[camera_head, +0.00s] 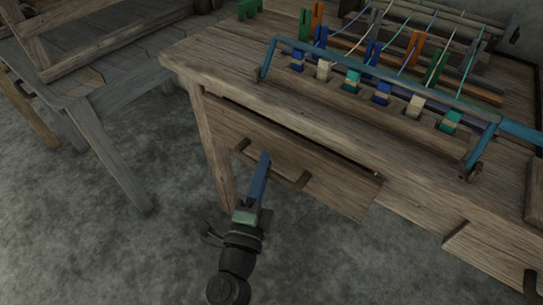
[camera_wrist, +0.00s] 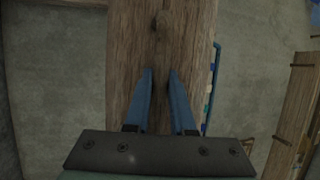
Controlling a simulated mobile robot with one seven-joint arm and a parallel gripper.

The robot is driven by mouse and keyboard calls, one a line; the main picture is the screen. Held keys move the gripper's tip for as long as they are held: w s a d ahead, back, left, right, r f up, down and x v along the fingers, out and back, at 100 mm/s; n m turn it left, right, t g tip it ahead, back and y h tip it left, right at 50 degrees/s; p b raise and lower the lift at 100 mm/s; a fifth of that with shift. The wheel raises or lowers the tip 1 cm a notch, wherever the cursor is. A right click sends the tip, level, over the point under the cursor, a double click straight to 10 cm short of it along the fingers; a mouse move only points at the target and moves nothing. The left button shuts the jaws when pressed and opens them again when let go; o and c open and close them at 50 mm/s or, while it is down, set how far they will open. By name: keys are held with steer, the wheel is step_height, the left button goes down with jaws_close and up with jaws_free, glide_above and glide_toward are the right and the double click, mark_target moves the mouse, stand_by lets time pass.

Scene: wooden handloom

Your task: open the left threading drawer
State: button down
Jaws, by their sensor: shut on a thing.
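The left threading drawer (camera_head: 330,178) is a wide plain wooden front under the left part of the loom table. A thin dark gap runs along its top edge; I cannot tell how far out it stands. Its wooden bar handle (camera_head: 295,182) is on the front. My gripper (camera_head: 263,160) reaches up to the handle from below, its blue fingers at the bar's middle. In the wrist view my gripper's fingers (camera_wrist: 160,73) stand a little apart, closed on the handle (camera_wrist: 162,30), with the wooden drawer front (camera_wrist: 125,50) behind. The fingers hide part of the bar.
The loom table (camera_head: 190,55) carries a blue metal frame (camera_head: 375,75) and several coloured blocks and pegs. A second drawer (camera_head: 490,250) is at the lower right. A wooden bench (camera_head: 100,80) stands at left. The grey floor (camera_head: 110,240) in front is clear.

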steer(key=s+a+p, duration=0.3)
steer(key=s+a, duration=0.8)
steer(key=s, duration=0.5)
steer(key=shift+a+p, duration=0.35)
steer(key=shift+p, duration=0.05)
steer(key=c, duration=0.8)
jaws_free()
steer(key=shift+o, duration=0.2)
steer(key=shift+s, duration=0.1)
steer(key=v, duration=1.3)
steer(key=shift+p, duration=0.35)
steer(key=shift+f, duration=0.15)
